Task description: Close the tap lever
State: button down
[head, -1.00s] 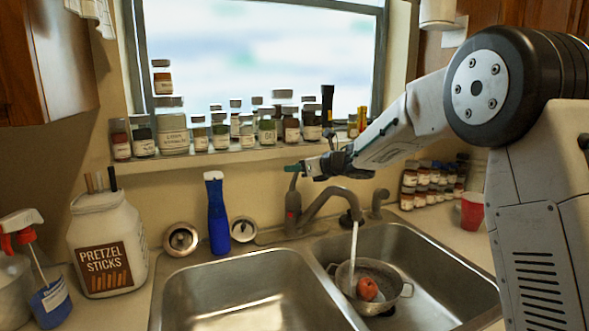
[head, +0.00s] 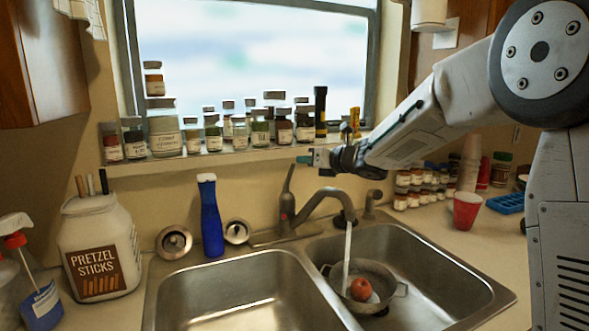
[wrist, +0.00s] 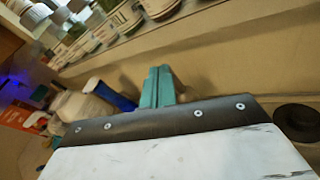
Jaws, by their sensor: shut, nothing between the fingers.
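In the head view the metal tap (head: 322,200) stands behind the double sink. Its lever (head: 288,180) points up and leans slightly right at the tap's left side. Water runs from the spout into a metal colander (head: 365,277) that holds a red, round item (head: 360,289). My gripper (head: 303,160) is shut and empty, just above and right of the lever's tip, with a small gap seen in the picture. The wrist view shows its green fingers (wrist: 157,86) pressed together; the lever cannot be made out there.
Jars line the window sill (head: 235,155) behind my gripper. A blue bottle (head: 211,215) and a pretzel jar (head: 98,245) stand left of the tap. A red cup (head: 466,211) and spice jars are at right. The left basin (head: 240,295) is empty.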

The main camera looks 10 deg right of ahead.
jog(key=s+a+r+m+t+h, duration=0.1)
jog(key=a+r+m+t, duration=0.2)
jog(key=a+m+t, duration=0.6)
jog(key=m+g+h, duration=0.2)
jog(key=m+h, duration=1)
jog(key=m, duration=0.6)
send_near(274, 157)
jog(key=x, duration=0.6)
jog(key=shift+w, duration=0.1)
jog(key=d, duration=0.1)
jog(key=s+d+f, duration=0.1)
jog(key=d, duration=0.1)
jog(key=shift+s+d+f, duration=0.2)
jog(key=shift+s+d, duration=0.05)
jog(key=shift+s, duration=0.05)
